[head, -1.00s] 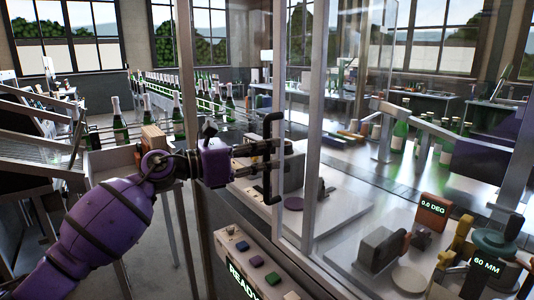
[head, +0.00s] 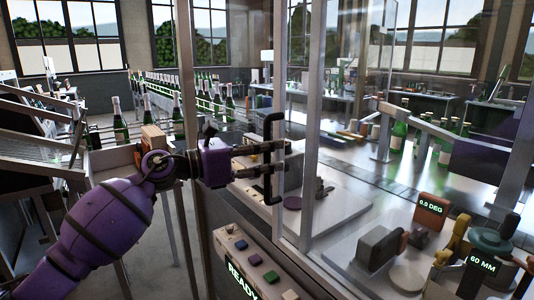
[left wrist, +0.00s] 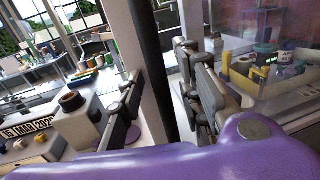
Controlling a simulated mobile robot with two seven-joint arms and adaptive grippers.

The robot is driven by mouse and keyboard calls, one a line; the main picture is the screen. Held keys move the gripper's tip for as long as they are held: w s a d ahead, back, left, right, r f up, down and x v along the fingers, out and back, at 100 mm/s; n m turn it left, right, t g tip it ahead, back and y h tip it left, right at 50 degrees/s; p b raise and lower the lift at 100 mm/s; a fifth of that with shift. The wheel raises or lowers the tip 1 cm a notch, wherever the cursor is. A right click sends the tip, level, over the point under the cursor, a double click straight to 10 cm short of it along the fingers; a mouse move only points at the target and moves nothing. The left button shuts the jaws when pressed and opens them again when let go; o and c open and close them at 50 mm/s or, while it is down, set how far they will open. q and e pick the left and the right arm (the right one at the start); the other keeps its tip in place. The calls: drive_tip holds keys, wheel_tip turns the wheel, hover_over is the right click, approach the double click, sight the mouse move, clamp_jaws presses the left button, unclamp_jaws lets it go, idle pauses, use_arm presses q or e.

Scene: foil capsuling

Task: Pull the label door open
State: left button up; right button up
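The label door is a clear glass panel (head: 347,140) in a pale metal frame. It stands at the middle of the head view and looks closed. Its black upright handle (head: 268,133) is on the door's left side. My left gripper (head: 272,157) is at the middle of the handle, with its two fingers apart. In the left wrist view the fingers (left wrist: 165,95) stand on either side of the dark handle bar (left wrist: 151,65), with gaps visible. Whether either finger touches the bar is unclear. My right gripper is not in view.
A control panel (head: 250,262) with coloured buttons and a READY display is below the handle. Behind the glass are a grey block (head: 376,247), an orange 0.0 DEG gauge (head: 431,212) and a teal 60 MM dial (head: 490,242). Bottles (head: 177,118) line a conveyor at the back left.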

use_arm(q)
drive_tip(key=shift+a, duration=0.1)
drive_tip(key=v, duration=1.2)
drive_tip(key=shift+r, duration=0.1)
